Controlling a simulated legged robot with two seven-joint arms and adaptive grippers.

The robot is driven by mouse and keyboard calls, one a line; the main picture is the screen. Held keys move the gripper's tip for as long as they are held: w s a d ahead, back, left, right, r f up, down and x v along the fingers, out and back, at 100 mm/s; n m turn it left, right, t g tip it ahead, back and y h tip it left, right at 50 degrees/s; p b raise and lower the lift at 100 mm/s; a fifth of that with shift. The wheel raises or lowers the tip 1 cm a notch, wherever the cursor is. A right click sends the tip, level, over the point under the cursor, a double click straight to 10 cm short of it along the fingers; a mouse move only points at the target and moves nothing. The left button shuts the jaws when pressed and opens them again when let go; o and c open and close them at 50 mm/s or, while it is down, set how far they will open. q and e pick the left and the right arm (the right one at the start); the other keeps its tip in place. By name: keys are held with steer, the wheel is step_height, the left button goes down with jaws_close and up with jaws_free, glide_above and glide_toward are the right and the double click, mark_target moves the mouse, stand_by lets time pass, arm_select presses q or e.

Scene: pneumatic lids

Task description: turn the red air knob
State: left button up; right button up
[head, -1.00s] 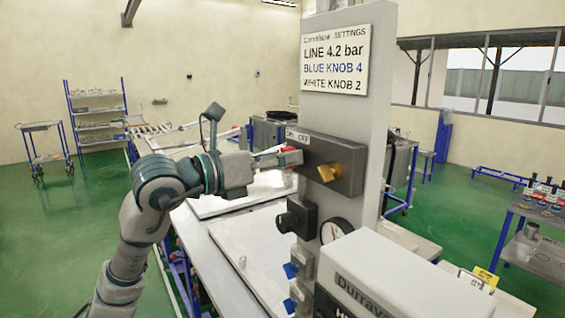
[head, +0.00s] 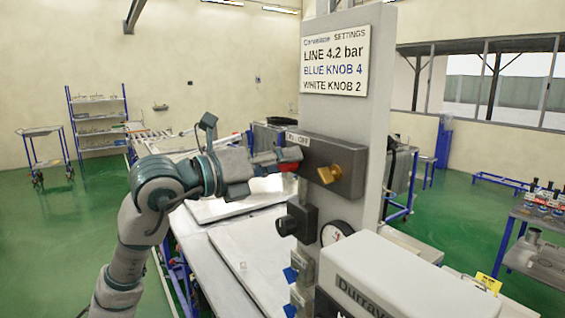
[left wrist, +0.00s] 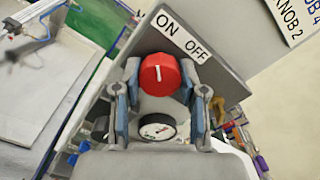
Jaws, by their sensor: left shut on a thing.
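The red air knob (head: 289,167) sits on the left face of the grey control box, under the ON/OFF label (head: 296,138), which my fingers partly cover in the head view. In the left wrist view the knob (left wrist: 160,74) shows a white pointer line standing near upright in the picture, tilted against the label (left wrist: 182,38). My left gripper (head: 277,160) is shut on the knob. In the left wrist view its fingers (left wrist: 160,80) lie on either side of it. My right gripper is not in view.
The grey box (head: 338,160) also carries a yellow knob (head: 329,174). Below are a black knob (head: 297,222) and a gauge (head: 336,233). The upright panel bears a settings sign (head: 334,61). A pale-topped bench (head: 250,250) lies below my left arm.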

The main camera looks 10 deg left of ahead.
arm_select(q)
steer(key=shift+a, duration=0.15)
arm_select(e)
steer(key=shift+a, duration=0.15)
arm_select(q)
steer(key=o, duration=0.9)
steer(key=shift+w, duration=0.1)
steer(key=shift+o, duration=1.2)
steer(key=shift+w, duration=0.1)
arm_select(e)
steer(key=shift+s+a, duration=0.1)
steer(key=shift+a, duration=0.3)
arm_select(q)
steer(key=v, duration=1.2)
steer(key=shift+a, duration=0.25)
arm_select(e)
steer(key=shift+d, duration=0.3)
arm_select(q)
steer(key=shift+d, duration=0.25)
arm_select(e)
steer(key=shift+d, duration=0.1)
